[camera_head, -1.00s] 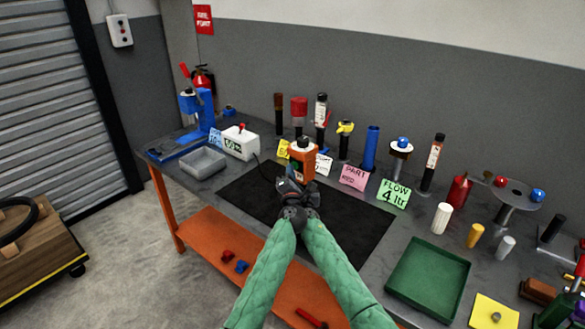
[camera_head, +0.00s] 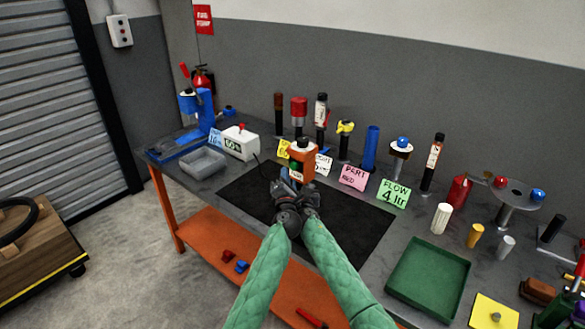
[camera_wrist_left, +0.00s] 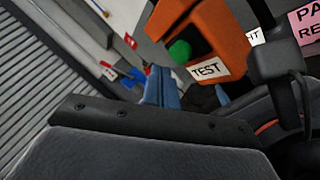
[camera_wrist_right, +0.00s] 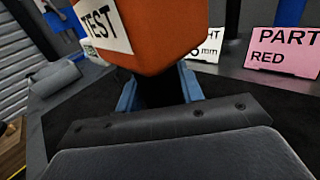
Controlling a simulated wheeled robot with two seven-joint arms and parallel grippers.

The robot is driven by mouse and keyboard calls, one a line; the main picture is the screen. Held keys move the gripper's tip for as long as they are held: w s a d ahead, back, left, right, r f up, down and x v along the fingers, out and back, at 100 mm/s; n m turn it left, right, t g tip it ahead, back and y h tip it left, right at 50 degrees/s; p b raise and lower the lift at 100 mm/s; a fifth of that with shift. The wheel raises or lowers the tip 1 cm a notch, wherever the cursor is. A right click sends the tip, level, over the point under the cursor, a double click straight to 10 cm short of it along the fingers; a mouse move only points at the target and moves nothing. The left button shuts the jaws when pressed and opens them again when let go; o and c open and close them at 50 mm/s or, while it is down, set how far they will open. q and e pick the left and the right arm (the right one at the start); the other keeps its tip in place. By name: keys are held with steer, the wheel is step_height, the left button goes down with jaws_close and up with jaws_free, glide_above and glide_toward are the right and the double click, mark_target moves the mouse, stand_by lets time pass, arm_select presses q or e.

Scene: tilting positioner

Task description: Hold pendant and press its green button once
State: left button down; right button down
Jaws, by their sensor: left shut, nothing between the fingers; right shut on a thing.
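The orange pendant (camera_head: 303,157) stands upright over the black mat, held in my right gripper (camera_head: 300,178). Its blue fingers show on both sides of the pendant's lower end in the right wrist view (camera_wrist_right: 158,88). The pendant has a white TEST label (camera_wrist_left: 206,70) and a round green button (camera_wrist_left: 180,50), which also shows in the head view (camera_head: 294,166). My left gripper (camera_head: 283,178) is shut and empty, just in front of the pendant. In the left wrist view its blue fingertips (camera_wrist_left: 160,86) are below and left of the button, apparently apart from it.
The black mat (camera_head: 350,222) lies under both grippers. Label cards stand behind, including a pink one (camera_head: 353,178) and a green one (camera_head: 393,193). A grey bin (camera_head: 203,163) and white box (camera_head: 240,143) are at left, a green tray (camera_head: 430,280) at right.

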arm_select(q)
steer(key=shift+s+a, duration=1.4)
steer(key=shift+s, duration=0.25)
arm_select(e)
steer(key=c, duration=0.8)
jaws_free()
